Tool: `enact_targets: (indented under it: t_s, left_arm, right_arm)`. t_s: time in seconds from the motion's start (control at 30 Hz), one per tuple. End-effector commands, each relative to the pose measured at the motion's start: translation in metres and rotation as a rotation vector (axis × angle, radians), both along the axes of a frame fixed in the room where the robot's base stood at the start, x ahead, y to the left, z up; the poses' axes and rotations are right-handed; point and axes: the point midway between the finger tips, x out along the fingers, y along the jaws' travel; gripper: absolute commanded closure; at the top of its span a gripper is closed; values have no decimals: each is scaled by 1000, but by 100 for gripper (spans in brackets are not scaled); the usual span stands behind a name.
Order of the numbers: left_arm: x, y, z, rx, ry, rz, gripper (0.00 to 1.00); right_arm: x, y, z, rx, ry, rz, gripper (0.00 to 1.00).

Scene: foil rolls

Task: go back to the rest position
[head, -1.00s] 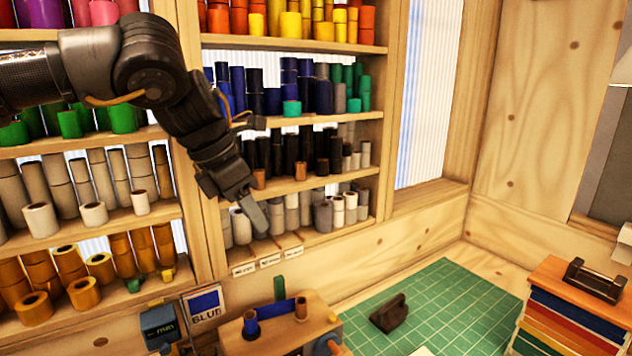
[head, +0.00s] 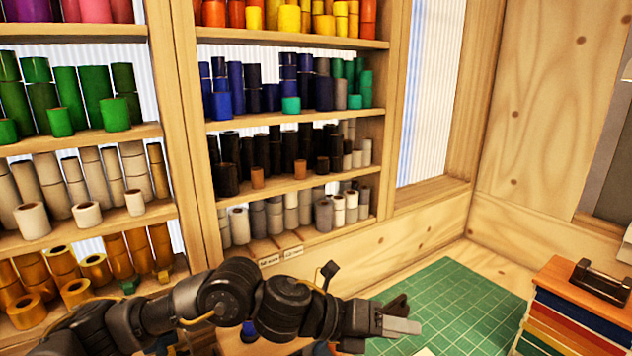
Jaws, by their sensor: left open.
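My left arm comes in low from the left across the front of the shelves. Its left gripper (head: 412,318) is open and empty, over the left part of the green cutting mat (head: 470,290). A light grey finger shows clearly. A dark block seen on the mat earlier lies just behind the gripper and is mostly hidden. My arm also hides most of the small wooden stand with rolls below the shelves. My right gripper is not in view.
Wooden shelves (head: 290,187) full of coloured foil rolls fill the left and middle. A stack of coloured layers (head: 570,310) with a dark handled thing (head: 600,282) on top stands at right. The mat's middle is clear.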

Motion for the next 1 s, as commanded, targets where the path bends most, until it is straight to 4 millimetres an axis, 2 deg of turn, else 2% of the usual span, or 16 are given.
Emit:
enact_targets:
  t_s: [0.03, 0.13, 0.27, 0.37, 0.47, 0.57, 0.67, 0.7, 0.8, 0.9, 1.0]
  left_arm:
    - [-6, -4, -4, -83, 91, 65, 59]
    - [-5, -2, -6, -235, 272, 225, 59]
    - [6, 22, -19, -412, 532, 467, 59]
    - [16, 54, -42, -530, 745, 678, 59]
    - [19, 96, -78, -631, 964, 908, 59]
    - [11, 146, -124, -716, 1179, 1162, 59]
    - [-15, 200, -177, -782, 1384, 1435, 59]
    - [-29, 221, -197, -803, 1457, 1545, 59]
    - [-69, 266, -238, -838, 1598, 1790, 59]
    - [-108, 300, -267, -860, 1694, 1991, 59]
    - [-144, 325, -286, -870, 1757, 2157, 59]
  right_arm:
    - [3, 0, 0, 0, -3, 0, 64]
    - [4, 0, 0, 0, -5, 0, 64]
    - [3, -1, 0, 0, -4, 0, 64]
    - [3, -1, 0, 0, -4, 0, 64]
    - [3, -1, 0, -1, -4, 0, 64]
    - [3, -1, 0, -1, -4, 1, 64]
    - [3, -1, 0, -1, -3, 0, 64]
    - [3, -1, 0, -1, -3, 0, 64]
    - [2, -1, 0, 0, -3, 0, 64]
    - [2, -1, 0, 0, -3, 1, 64]
    - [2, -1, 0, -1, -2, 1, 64]
